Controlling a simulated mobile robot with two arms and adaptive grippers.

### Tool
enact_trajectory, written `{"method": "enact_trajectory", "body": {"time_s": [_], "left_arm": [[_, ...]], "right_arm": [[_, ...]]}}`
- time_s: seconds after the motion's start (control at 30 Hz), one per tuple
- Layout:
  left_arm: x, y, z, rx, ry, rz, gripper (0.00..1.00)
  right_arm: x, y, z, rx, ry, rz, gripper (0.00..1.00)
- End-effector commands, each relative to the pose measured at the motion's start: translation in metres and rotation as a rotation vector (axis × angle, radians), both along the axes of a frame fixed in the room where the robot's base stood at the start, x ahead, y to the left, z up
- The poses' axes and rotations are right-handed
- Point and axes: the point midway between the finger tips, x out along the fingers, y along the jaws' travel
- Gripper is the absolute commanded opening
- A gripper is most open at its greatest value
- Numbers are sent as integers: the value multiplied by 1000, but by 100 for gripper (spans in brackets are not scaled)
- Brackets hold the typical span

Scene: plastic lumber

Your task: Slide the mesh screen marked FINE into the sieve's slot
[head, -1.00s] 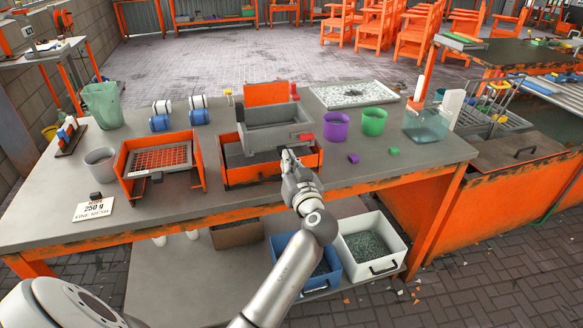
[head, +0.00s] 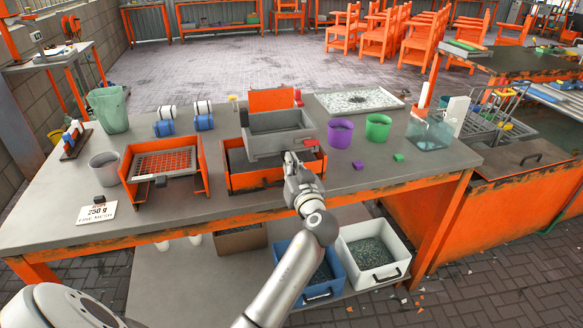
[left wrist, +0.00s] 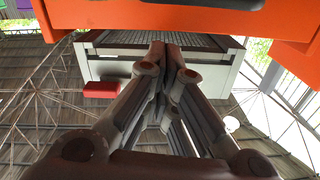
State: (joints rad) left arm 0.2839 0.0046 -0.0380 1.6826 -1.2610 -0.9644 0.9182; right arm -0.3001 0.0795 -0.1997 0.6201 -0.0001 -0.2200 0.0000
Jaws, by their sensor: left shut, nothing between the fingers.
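The sieve stands mid-table: a grey box (head: 276,141) above an orange-sided frame (head: 258,178), with an orange panel upright behind it. A red tab (head: 311,146) is at its right front corner. My left gripper (head: 290,156) is shut and empty at the sieve's front, beside the red tab. In the left wrist view its fingertips (left wrist: 165,48) are in front of a pale frame with a slatted or mesh surface (left wrist: 120,62); contact is unclear. An orange mesh screen in a grey frame (head: 165,164) rests in the left orange stand (head: 130,180). No FINE label is readable on it. My right gripper is out of view.
A card (head: 97,213) reads 250 g FINE MESH. A grey cup (head: 104,168), purple cup (head: 340,133), green cup (head: 378,127) and clear container (head: 430,132) stand on the table. A speckled tray (head: 358,100) lies behind. Bins (head: 375,252) are below.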

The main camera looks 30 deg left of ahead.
Motion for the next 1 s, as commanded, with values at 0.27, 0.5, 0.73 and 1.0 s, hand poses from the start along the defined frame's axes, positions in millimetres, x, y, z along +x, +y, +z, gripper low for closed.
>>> {"method": "enact_trajectory", "body": {"time_s": [0.27, 0.5, 0.73, 1.0], "left_arm": [[1, 1, 0, 1, 1, 0, 0], [-11, -13, -3, -2, 1, -1, 0], [-19, -23, -1, 0, 2, -1, 0], [-44, -53, -1, -2, 2, -1, 0]], "right_arm": [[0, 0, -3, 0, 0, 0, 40], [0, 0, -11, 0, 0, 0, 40], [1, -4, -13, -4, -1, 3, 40], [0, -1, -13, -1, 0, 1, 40]]}}
